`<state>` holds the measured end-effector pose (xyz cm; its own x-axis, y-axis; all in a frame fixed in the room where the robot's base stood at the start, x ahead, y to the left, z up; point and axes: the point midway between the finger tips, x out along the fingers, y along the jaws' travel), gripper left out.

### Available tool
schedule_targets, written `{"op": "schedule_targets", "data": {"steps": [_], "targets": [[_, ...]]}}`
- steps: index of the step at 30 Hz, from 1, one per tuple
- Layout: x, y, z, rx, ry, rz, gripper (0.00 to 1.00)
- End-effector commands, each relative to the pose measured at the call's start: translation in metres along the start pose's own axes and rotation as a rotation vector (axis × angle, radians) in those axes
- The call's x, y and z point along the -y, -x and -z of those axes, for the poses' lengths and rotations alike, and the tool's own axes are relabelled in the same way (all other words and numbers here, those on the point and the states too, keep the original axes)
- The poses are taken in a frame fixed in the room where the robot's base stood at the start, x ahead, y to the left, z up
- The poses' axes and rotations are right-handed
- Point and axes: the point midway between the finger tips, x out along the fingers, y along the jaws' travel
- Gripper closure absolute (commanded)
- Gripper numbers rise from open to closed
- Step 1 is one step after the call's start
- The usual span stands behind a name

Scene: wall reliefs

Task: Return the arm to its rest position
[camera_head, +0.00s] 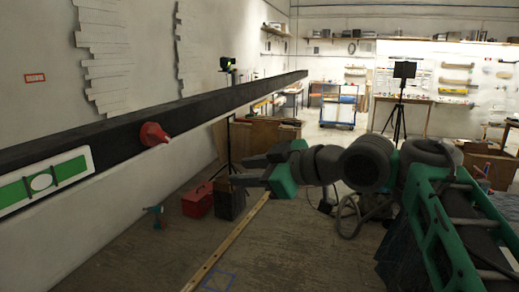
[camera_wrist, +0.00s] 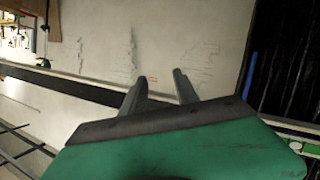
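My gripper (camera_head: 240,168) is at the end of my arm in the middle of the head view, reaching left toward the wall. Its two fingers stand apart and nothing shows between them. In the wrist view my gripper (camera_wrist: 160,80) also shows open, its dark fingers pointing at the pale wall. The arm is grey with green parts and extends from my green body at the right of the head view. The gripper is clear of the wall and of the dark ledge.
A long dark ledge (camera_head: 210,105) runs along the left wall, with a red cone-shaped piece (camera_head: 153,134) and a green-and-white panel (camera_head: 45,182) on its side. A red box (camera_head: 197,201) stands on the floor below. Tripods and workbenches stand behind; the floor at front is mostly free.

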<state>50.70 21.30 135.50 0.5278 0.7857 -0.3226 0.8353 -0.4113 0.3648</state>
Motion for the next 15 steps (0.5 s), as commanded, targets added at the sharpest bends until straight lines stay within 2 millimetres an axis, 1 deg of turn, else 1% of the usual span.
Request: {"op": "schedule_targets", "data": {"steps": [1,2,3,5,6,7,8,9,11,12,14,15], "targets": [[-0.011,-0.005,-0.043,0.103,-0.125,-0.037,0.64],[-0.016,-0.006,-0.069,0.165,-0.202,-0.062,0.64],[-0.02,-0.004,-0.105,0.249,-0.304,-0.098,0.64],[-0.019,0.004,-0.158,0.376,-0.457,-0.156,0.64],[-0.014,0.012,-0.192,0.46,-0.556,-0.196,0.64],[-0.007,0.02,-0.217,0.523,-0.629,-0.227,0.64],[0.001,0.029,-0.24,0.586,-0.701,-0.258,0.64],[0.015,0.043,-0.271,0.669,-0.793,-0.299,0.64],[0.042,0.066,-0.31,0.789,-0.917,-0.361,0.64],[0.063,0.084,-0.334,0.868,-0.992,-0.402,0.64],[0.098,0.11,-0.364,0.978,-1.08,-0.457,0.64],[0.122,0.126,-0.38,1.04,-1.122,-0.49,0.64]]}}
